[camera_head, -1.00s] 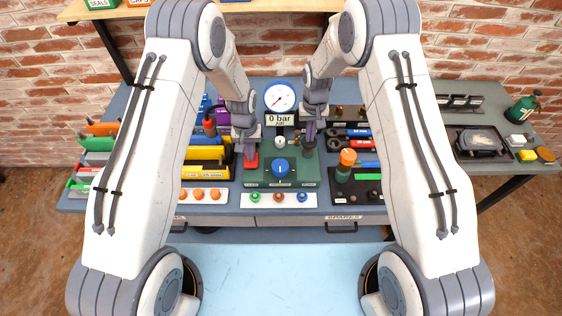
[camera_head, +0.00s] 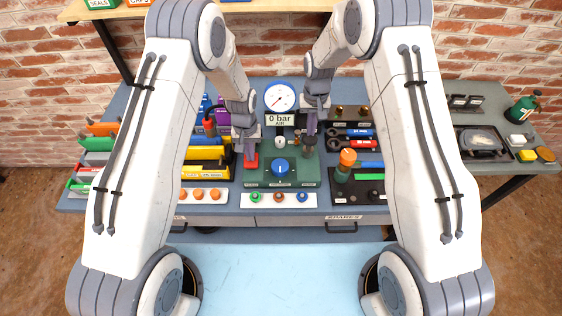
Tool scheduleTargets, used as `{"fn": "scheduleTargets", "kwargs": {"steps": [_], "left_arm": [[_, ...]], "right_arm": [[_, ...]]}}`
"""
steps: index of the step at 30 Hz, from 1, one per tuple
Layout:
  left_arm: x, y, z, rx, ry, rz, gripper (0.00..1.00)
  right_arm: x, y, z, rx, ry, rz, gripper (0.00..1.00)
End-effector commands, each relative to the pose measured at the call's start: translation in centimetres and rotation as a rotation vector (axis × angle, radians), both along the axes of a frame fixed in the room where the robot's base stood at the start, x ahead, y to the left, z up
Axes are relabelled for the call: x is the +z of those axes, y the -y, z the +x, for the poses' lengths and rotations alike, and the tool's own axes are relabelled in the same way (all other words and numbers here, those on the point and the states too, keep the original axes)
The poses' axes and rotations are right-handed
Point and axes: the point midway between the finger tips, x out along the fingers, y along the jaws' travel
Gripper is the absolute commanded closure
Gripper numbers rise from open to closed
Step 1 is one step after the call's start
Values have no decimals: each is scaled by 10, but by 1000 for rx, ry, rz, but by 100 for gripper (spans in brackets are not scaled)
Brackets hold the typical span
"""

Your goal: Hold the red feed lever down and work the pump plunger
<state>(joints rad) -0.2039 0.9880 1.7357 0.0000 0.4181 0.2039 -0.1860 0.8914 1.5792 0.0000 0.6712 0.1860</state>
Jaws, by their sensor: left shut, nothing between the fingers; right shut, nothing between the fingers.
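The green pump unit (camera_head: 292,178) sits on the bench with a blue round knob (camera_head: 281,166) and a white dial gauge (camera_head: 279,97). The display under the gauge (camera_head: 280,120) reads 0 bar. The red feed lever (camera_head: 251,163) is at the unit's left. My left gripper (camera_head: 249,155) is shut and empty, with its tips down at the red lever, seemingly touching it. The dark pump plunger (camera_head: 309,143) stands at the unit's right. My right gripper (camera_head: 311,131) is shut and empty just above the plunger top; whether they touch is unclear.
A green post with an orange cap (camera_head: 347,158) stands right of the unit. Yellow bins (camera_head: 205,153) and a dark tool tray are at the left. The light blue surface nearer me (camera_head: 280,270) is clear.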

Motion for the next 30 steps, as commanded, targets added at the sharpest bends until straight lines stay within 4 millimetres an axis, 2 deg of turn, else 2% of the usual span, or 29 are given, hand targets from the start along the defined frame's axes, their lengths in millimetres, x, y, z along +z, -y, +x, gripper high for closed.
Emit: {"fn": "scheduleTargets", "kwargs": {"steps": [11, 30], "left_arm": [[0, 0, 1, 0, 3, -1, 100], [0, 0, 1, 0, 3, -1, 100]], "right_arm": [[-2, 0, 0, 0, 0, 0, 100], [-24, 0, 0, 0, -1, 0, 100]]}}
